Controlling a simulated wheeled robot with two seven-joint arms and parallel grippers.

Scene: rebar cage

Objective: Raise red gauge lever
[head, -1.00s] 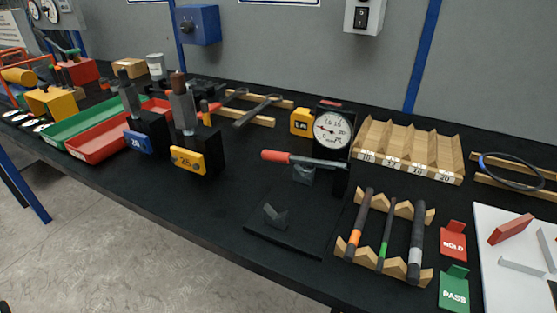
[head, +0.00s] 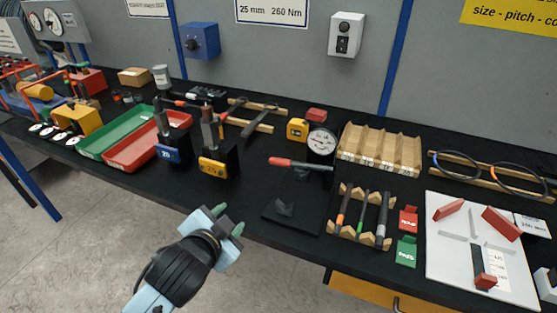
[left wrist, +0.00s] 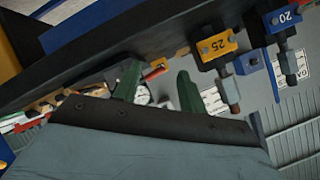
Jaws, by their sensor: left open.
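The gauge lever has a red grip (head: 280,161) and a dark bar that runs right to the round white dial gauge (head: 321,143) on its black stand. The lever lies roughly level, above a black base plate (head: 290,215) with a small dark cradle. My left gripper (head: 224,223) is open and empty, in front of the table edge, to the left of and nearer than the red grip. In the left wrist view the green fingertips (left wrist: 158,88) stand apart with a red piece seen between them; I cannot tell if it is the lever grip. My right gripper is not in view.
Black tools with a blue tag (head: 167,156) and a yellow tag (head: 212,166) stand left of the lever. A wooden rack (head: 362,216) with several bars is right of the base plate. A white board (head: 480,260) lies further right. The floor in front is clear.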

